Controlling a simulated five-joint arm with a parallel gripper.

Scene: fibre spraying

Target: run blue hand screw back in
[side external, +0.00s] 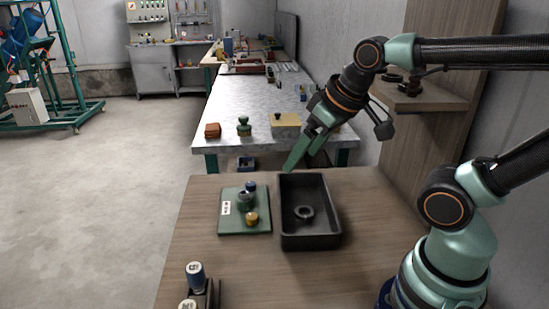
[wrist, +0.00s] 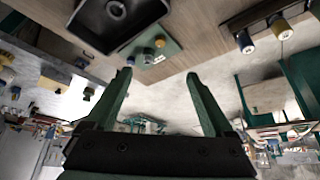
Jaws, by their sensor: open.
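A green plate (side external: 231,224) lies on the wooden table, left of a black tray. It bears a dark block (side external: 246,199), a small blue hand screw (side external: 250,186) at the block's far side and a yellow knob (side external: 251,218) at the near side. How deep the blue screw sits I cannot tell. In the wrist view the plate (wrist: 168,48) shows beyond my fingertips, with the yellow knob (wrist: 160,42) and the blue screw (wrist: 148,59). My gripper (side external: 301,160) is open and empty, above the tray's far end; its spread fingers also show in the wrist view (wrist: 160,78).
The black tray (side external: 327,240) holds a dark ring (side external: 303,213). A metal bench (side external: 235,110) with small items stands behind. The wooden table right of the tray is clear.

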